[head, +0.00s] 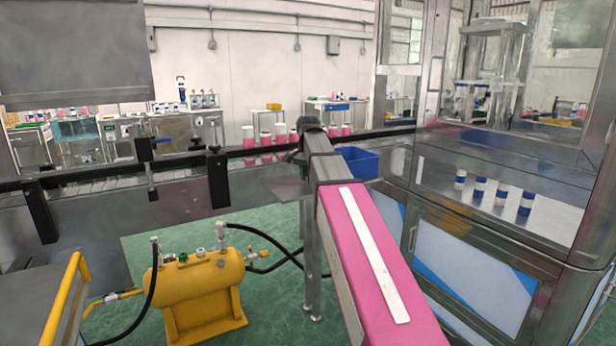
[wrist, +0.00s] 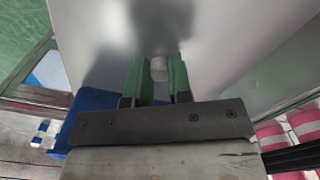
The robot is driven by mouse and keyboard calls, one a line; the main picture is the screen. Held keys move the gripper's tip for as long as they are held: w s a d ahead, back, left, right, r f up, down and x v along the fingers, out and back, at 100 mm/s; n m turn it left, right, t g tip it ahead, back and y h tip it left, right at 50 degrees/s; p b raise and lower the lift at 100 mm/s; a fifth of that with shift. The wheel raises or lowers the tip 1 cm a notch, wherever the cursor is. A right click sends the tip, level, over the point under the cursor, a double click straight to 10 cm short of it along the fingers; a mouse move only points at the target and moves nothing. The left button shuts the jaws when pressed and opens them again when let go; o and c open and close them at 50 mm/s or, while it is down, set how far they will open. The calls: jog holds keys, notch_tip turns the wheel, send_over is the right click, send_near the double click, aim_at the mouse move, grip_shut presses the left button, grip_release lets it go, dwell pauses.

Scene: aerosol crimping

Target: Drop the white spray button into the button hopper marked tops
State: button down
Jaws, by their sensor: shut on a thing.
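My gripper (wrist: 157,62) shows in the wrist view, with its two green fingers shut on the white spray button (wrist: 159,70). The button is a small pale round piece between the fingertips. A smooth grey surface (wrist: 225,50) lies beyond the fingers, with a dark shadow on it. I cannot tell how far it is or whether it belongs to the hopper. No tops marking is readable in either view. In the head view my arm hides the gripper and the button. A grey metal plate edge (head: 284,190) shows left of my arm.
A blue bin (head: 358,162) stands just right of my arm; a blue bin also shows in the wrist view (wrist: 92,103). Several pink-and-white cans (head: 265,138) stand behind the dark rail. A glazed machine (head: 500,190) is at right, a yellow tank (head: 203,285) at lower left.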

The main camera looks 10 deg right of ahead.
jog(key=shift+f, duration=0.15)
jog(key=c, duration=1)
grip_release()
jog(key=shift+c, duration=0.2)
